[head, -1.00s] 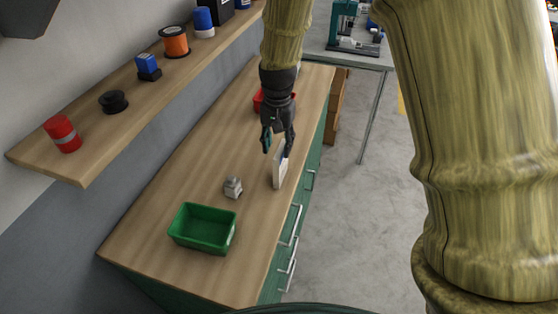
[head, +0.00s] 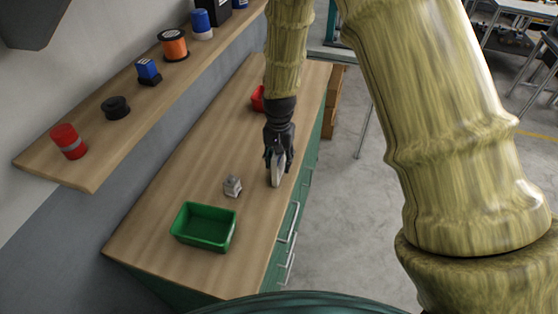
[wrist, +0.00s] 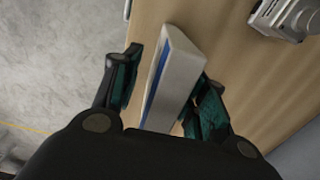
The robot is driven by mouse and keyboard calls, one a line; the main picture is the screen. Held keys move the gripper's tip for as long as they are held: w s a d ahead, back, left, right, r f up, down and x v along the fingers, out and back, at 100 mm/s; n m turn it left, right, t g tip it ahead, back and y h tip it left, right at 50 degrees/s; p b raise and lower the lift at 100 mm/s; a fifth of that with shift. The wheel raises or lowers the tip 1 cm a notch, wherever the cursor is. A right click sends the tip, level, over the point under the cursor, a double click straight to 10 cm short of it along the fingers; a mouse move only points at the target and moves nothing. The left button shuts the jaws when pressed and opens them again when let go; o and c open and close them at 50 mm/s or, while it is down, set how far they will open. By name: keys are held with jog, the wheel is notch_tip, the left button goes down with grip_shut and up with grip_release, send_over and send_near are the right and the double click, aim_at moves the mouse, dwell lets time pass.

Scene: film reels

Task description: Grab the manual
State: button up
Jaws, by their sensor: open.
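The manual (head: 276,176) is a thin, pale upright item on the wooden worktop near its right edge. In the wrist view the manual (wrist: 174,78) shows a pale cover and a blue strip along one side. My gripper (head: 276,160) is over it in the head view. In the wrist view my gripper (wrist: 160,88) is open, with one dark finger on each side of the manual. The right finger is very close to it; I cannot tell if they touch. The manual's lower end in the wrist view is hidden by the gripper body.
A small grey metal object (head: 232,186) stands left of the manual, also in the wrist view (wrist: 284,16). A green bin (head: 204,228) is at the near end of the worktop (head: 150,236). A red bin (head: 258,98) is behind my arm. A shelf (head: 84,172) with several items runs along the left.

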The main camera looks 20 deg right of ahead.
jog(key=shift+f, duration=0.3)
grip_shut()
jog(key=shift+r, duration=0.15)
